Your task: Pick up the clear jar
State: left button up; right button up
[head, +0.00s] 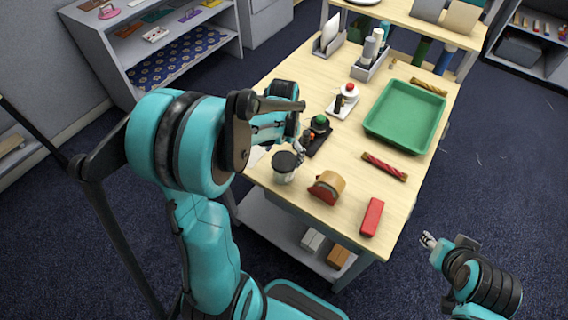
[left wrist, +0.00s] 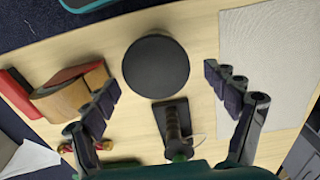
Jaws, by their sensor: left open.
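The clear jar (head: 284,174) with a black lid stands upright near the left edge of the table. In the left wrist view its round black lid (left wrist: 155,66) shows from above, and its body is hidden beneath. My left gripper (head: 297,142) is open and empty, close behind the jar in the head view. In the left wrist view the open fingers (left wrist: 161,80) lie on either side of the lid, apart from it in the picture. My right gripper (head: 428,241) hangs off the table's right side, too small to tell if it is open.
A tape dispenser (head: 326,188) stands right of the jar, with a red box (head: 372,217) beyond. A black base with a green-topped item (head: 319,126) is close behind the jar. A green tray (head: 405,116) and a red striped rod (head: 384,167) lie farther right.

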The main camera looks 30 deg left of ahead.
pick_arm(q)
jog(key=shift+f, duration=0.45)
jog(key=f+b, duration=0.1)
jog(key=f, duration=0.2)
jog(key=f+b, duration=0.1)
jog(key=f, duration=0.2)
jog(key=shift+s+d+f+b, duration=0.2)
jog(key=shift+f+b, duration=0.2)
jog(key=shift+r, duration=0.1)
jog(key=c, duration=1.1)
